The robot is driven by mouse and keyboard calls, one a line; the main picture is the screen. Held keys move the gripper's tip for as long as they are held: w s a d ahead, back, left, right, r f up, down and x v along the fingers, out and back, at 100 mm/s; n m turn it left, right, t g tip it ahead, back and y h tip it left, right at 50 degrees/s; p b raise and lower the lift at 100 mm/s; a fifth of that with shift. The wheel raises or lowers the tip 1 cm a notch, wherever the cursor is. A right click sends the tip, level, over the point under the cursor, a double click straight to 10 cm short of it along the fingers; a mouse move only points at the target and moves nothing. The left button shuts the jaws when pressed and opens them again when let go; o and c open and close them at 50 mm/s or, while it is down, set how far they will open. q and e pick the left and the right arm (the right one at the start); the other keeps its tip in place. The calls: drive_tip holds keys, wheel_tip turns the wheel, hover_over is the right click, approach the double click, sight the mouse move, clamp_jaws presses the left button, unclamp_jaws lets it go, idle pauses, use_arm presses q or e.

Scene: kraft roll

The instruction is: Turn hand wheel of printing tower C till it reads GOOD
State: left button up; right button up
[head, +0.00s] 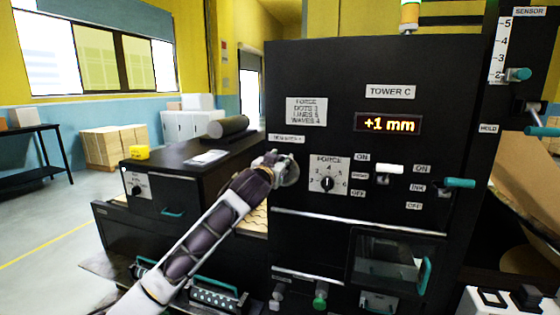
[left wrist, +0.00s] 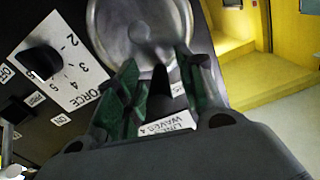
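Printing tower C (head: 330,70) is a dark upright panel with a "TOWER C" label. Its lit display (head: 388,123) reads +1 mm. The round metal hand wheel (head: 291,170) is on the panel's left side, partly hidden behind my left gripper (head: 270,163). In the left wrist view the wheel (left wrist: 112,30) is a grey disc just beyond the fingertips. My left gripper's green-padded fingers (left wrist: 158,62) stand apart at the wheel's rim. A dark shape shows between them; I cannot tell whether it is a handle or whether they touch it. My right gripper is not in view.
The force dial (head: 328,184) is just right of the wheel, with teal-handled switches (head: 460,183) farther right. Open floor (head: 45,225) lies at the far left.

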use_arm(q)
drive_tip(key=shift+w, duration=0.1)
clamp_jaws()
idle(0.3)
drive_tip(key=shift+a+n, duration=0.1)
drive_tip(key=shift+n, duration=0.2)
drive_tip(key=shift+w+a+f+n, duration=0.15)
drive_tip(key=shift+a+n, duration=0.3)
drive_tip(key=shift+n, duration=0.75)
drive_tip(key=shift+w+a+f+n, duration=0.15)
drive_tip(key=shift+a+n, duration=0.25)
drive_tip(key=shift+n, duration=0.8)
drive_tip(key=shift+w+a+f+n, duration=0.15)
drive_tip(key=shift+a+n, duration=0.3)
drive_tip(key=shift+n, duration=0.75)
